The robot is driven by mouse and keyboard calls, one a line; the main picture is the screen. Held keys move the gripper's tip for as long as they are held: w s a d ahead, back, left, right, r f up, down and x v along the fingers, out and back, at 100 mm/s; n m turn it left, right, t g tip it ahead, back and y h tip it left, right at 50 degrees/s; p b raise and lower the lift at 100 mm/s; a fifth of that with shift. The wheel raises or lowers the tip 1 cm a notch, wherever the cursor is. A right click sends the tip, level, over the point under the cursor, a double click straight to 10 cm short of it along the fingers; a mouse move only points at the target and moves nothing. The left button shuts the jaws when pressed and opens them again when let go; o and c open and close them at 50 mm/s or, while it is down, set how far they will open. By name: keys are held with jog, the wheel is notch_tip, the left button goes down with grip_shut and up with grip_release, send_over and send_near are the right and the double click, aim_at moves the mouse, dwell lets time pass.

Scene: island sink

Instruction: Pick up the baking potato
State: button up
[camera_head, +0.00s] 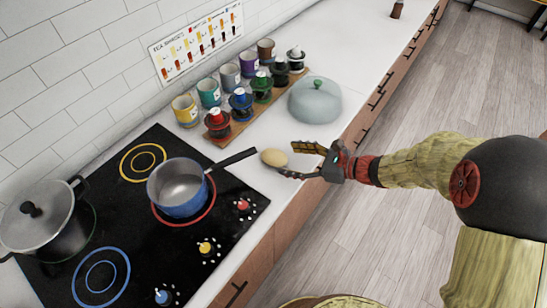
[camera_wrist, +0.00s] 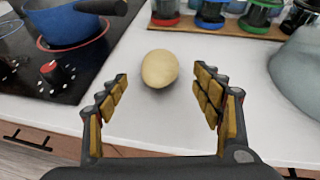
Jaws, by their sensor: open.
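The baking potato (camera_head: 274,158) is a tan oval lying on the white counter, near the counter's front edge and beside the tip of the blue pot's handle. In the wrist view the potato (camera_wrist: 160,68) lies ahead of the fingertips, roughly midway between them. My gripper (camera_head: 297,161) reaches in from the right with its fingers apart. In the wrist view my gripper (camera_wrist: 160,88) is open and empty, one finger on each side of the space in front of the potato.
A blue pot (camera_head: 180,190) stands on the black cooktop (camera_head: 133,257), its handle pointing toward the potato. A lidded pot (camera_head: 45,225) is at the left. A pale domed lid (camera_head: 315,102) and a wooden tray (camera_head: 240,125) with several grinders are behind. Counter (camera_wrist: 235,125) around the potato is clear.

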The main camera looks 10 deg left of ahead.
aim_at(285, 158)
jog(key=b+x, duration=0.1)
jog(key=x, duration=0.4)
jog(key=shift+b, duration=0.4)
jog(key=c, duration=0.3)
jog(key=c, duration=1.1)
